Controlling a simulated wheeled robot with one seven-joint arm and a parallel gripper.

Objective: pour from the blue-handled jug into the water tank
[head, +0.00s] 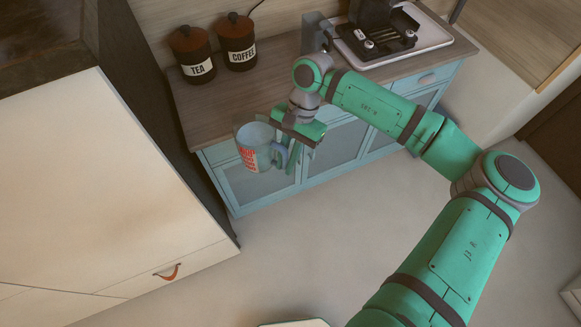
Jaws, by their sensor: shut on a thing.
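A clear jug (256,146) with red lettering and a blue handle (281,156) hangs in the air in front of the blue cabinet, looking roughly upright. My gripper (290,156) is at the jug's right side, shut on its handle. The fingers partly cover the handle. I cannot tell what is inside the jug. A dark coffee machine (378,30) stands at the back right of the counter, up and to the right of my gripper.
Two dark canisters marked TEA (193,54) and COFFEE (237,42) stand at the counter's left. The machine sits on a pale tray (436,38). A tall cream cabinet (95,185) with a leather pull fills the left. The floor (290,255) below the jug is clear.

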